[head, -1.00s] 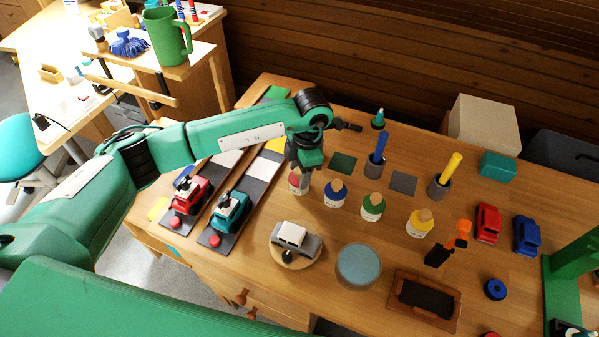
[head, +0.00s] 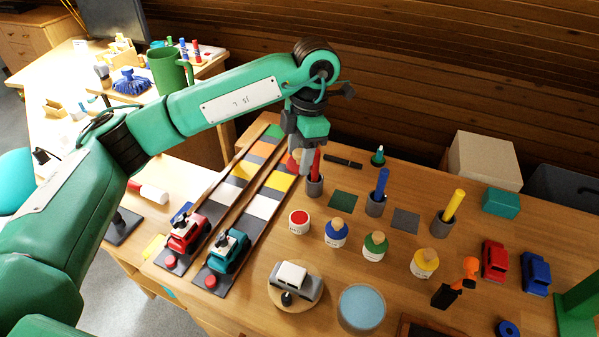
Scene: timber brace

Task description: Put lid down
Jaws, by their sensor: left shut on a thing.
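My left gripper (head: 300,160) is shut on the lid (head: 292,165), a small piece with red showing at its left side. It holds the lid above the table, just left of a red marker standing in a grey cup (head: 314,186). The fingers hide most of the lid. The red jar (head: 299,223) stands open below, with red paint in its mouth. The blue jar (head: 336,234), green jar (head: 375,247) and yellow jar (head: 424,264) stand to its right with knobbed lids on. My right gripper is not in view.
A black pen (head: 343,161) and a dark green square (head: 343,201) lie near the gripper. Blue (head: 376,201) and yellow (head: 446,216) markers stand in cups to the right. Two colored tracks with a red car (head: 187,234) and a teal car (head: 229,251) lie to the left.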

